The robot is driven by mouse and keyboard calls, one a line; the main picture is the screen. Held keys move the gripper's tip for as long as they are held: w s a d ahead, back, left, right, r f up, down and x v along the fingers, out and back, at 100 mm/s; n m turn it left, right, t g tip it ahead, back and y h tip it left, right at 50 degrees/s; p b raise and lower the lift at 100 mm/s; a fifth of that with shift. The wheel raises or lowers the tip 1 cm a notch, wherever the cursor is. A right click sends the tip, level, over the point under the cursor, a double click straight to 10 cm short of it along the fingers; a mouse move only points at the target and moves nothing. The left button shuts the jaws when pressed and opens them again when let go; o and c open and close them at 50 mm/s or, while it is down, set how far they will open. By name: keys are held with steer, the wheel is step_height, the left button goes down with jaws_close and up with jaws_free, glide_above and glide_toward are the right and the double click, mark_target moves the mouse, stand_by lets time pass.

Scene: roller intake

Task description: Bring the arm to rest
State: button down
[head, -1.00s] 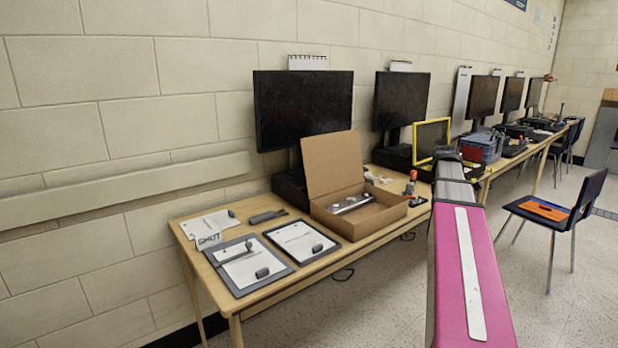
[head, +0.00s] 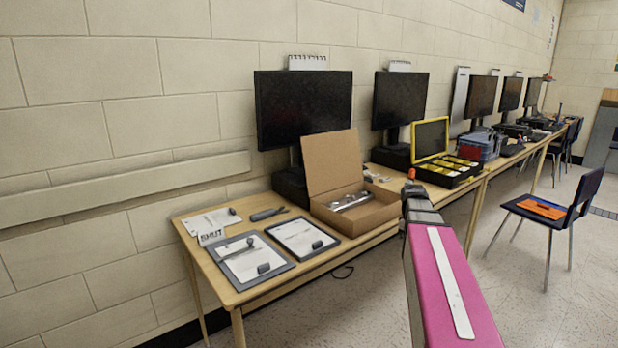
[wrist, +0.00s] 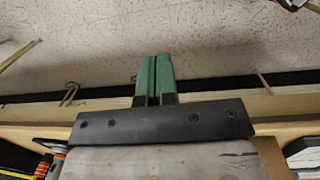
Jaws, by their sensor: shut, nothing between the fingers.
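My arm reaches forward over the front edge of the long wooden table, with its pink link low at the right of middle in the head view. My gripper (wrist: 154,80) shows in the wrist view, its two green fingers together with nothing between them. The fingers point toward the floor and table edge there. In the head view the fingers cannot be made out beyond the arm.
The table (head: 262,291) holds two clipboards (head: 250,262), an open cardboard box (head: 368,217) and a black case with a yellow-rimmed lid (head: 430,139). Monitors (head: 304,108) line the wall. A chair (head: 548,225) stands at right. Floor between is clear.

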steer(key=s+a+f+m, duration=0.3)
steer(key=s+a+f, duration=0.2)
steer(key=a+f, duration=0.3)
steer(key=s+a+f+m+y, duration=0.1)
steer(key=s+a+f+m, duration=0.3)
steer(key=a+f, duration=0.5)
steer(key=shift+s+t, duration=0.3)
steer(key=shift+s, duration=0.85)
